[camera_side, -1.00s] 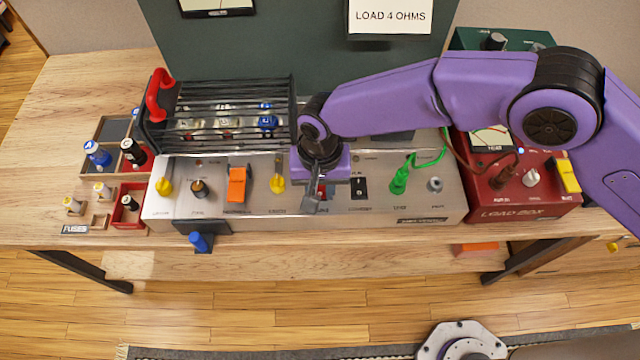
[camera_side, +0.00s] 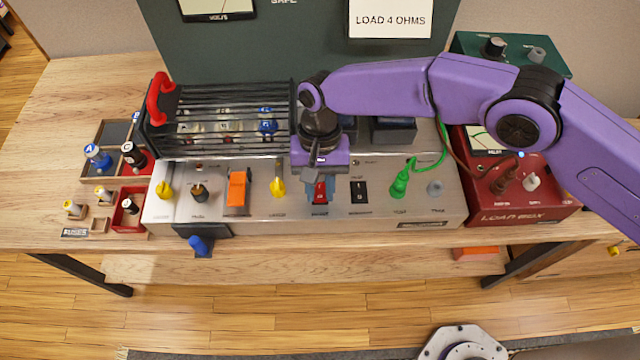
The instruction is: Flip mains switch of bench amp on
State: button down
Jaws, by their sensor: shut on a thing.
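The bench amp (camera_side: 285,205) is a long silver chassis on the wooden bench. A red switch (camera_side: 320,194) sits on its front, right of the middle, and looks like the mains switch. My gripper (camera_side: 317,180) points down at this switch from above and behind. Its jaws are shut on the red switch, though the purple gripper body hides much of the contact. The switch's on or off position cannot be read. A black switch (camera_side: 358,191) with white marks is just to the right.
Yellow knobs (camera_side: 278,187) and an orange switch (camera_side: 238,188) stand to the left. A green plug (camera_side: 400,182) with its lead is to the right, near the red load box (camera_side: 520,205). A black cage (camera_side: 220,120) stands behind. A blue-handled part (camera_side: 199,244) hangs in front.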

aim_at(320, 183)
jog(key=c, duration=0.9)
grip_release()
jog(key=shift+r, duration=0.1)
jog(key=shift+v, duration=5.9)
